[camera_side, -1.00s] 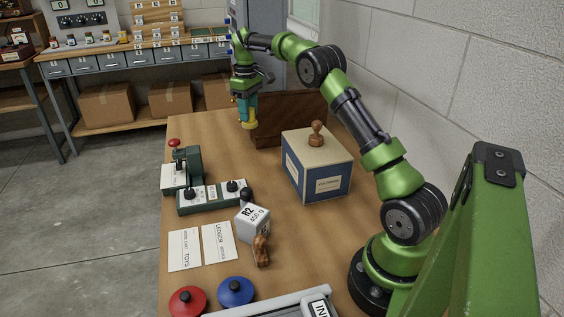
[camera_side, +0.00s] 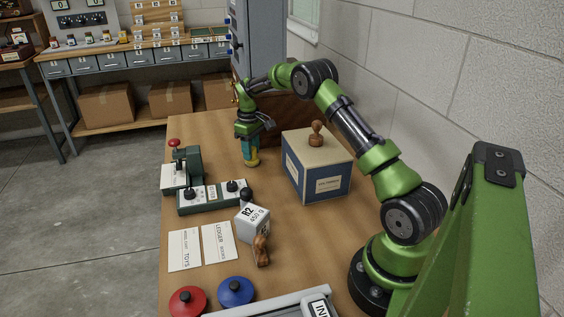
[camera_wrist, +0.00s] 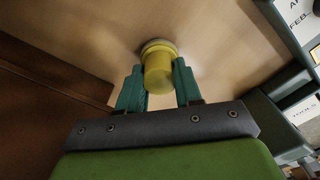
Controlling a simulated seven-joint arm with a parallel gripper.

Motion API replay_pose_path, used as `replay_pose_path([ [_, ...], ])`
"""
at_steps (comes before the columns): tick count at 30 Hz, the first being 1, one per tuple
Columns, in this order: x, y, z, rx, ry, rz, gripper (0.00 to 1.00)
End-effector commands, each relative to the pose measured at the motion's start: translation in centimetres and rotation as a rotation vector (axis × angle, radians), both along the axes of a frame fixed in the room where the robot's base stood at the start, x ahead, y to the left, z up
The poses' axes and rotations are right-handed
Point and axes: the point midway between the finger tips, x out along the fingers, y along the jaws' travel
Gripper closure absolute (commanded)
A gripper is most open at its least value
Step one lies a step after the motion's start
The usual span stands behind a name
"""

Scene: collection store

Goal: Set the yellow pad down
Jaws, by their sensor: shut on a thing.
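The yellow pad (camera_side: 251,163) is a round yellow piece with a wider lower end. My gripper (camera_side: 250,150) points down, its teal fingers shut on the pad. The pad is low over the wooden table, left of the blue box; I cannot tell whether it touches the wood. In the wrist view the pad (camera_wrist: 158,70) sits between my gripper's two teal fingertips (camera_wrist: 158,85), with bare wood beyond it and a soft shadow beside it.
A blue box (camera_side: 329,185) with a wooden stamp (camera_side: 317,134) on it stands to the right. A green device (camera_side: 187,168) and a switch panel (camera_side: 212,196) stand to the left and front. A brown wooden box (camera_side: 290,117) is behind. Bare table (camera_side: 205,133) lies left of my gripper.

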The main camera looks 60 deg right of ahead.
Motion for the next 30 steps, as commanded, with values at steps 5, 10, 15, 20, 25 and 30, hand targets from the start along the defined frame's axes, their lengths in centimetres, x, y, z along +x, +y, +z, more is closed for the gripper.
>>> replay_pose_path([
  [5, 0.0, 0.0, -0.1, 0.000, 0.000, 0.001, 0.95],
  [10, 0.0, 0.0, -0.2, 0.000, 0.000, 0.001, 0.49],
  [15, 0.0, 0.0, -0.2, 0.000, 0.000, 0.001, 0.40],
  [20, 0.0, 0.0, -0.2, -0.001, 0.000, 0.001, 0.40],
  [25, 0.1, -0.1, 1.2, -0.003, -0.003, 0.001, 0.40],
  [30, 0.1, -0.1, 4.6, -0.003, -0.004, 0.001, 0.40],
])
